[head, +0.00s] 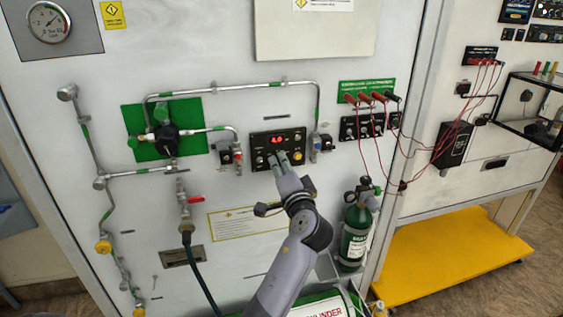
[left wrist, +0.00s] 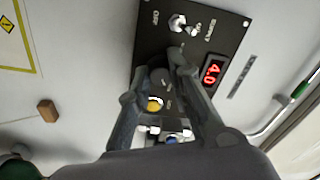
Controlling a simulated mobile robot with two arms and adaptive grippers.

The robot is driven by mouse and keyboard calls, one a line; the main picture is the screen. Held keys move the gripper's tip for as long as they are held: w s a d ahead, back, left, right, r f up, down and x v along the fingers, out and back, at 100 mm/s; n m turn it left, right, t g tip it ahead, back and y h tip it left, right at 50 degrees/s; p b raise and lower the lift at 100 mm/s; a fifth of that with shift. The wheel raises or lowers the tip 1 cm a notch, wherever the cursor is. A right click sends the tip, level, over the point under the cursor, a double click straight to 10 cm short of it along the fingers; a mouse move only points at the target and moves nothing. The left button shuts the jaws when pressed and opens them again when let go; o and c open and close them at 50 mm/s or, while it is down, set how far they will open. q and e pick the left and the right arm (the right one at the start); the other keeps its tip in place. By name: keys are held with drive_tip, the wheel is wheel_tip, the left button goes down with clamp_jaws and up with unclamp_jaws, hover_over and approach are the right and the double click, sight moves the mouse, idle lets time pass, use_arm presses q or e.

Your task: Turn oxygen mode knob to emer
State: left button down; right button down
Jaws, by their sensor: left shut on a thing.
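The black oxygen control panel (head: 262,138) is on the white wall board, with a red lit display. In the left wrist view the panel (left wrist: 225,20) shows at an angle, and its display (left wrist: 212,73) reads 4.0. My left gripper (head: 279,158) is at the lower middle of the panel. In the left wrist view its two fingers (left wrist: 163,72) are closed around a dark knob (left wrist: 161,80), which is partly hidden between them. A silver toggle switch (left wrist: 178,21) stands beyond the fingertips. The small labels, including any emer mark, are too blurred for me to read surely. My right gripper is not in view.
Metal pipes (head: 240,88) run above and left of the panel. A green cylinder (head: 355,235) stands at the lower right.

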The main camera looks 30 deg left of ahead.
use_arm(q)
drive_tip(key=shift+m, duration=0.3)
drive_tip(key=c, duration=1.5)
unclamp_jaws()
drive_tip(key=shift+o, duration=0.2)
drive_tip(key=shift+d, duration=0.1)
drive_tip(key=v, duration=1.2)
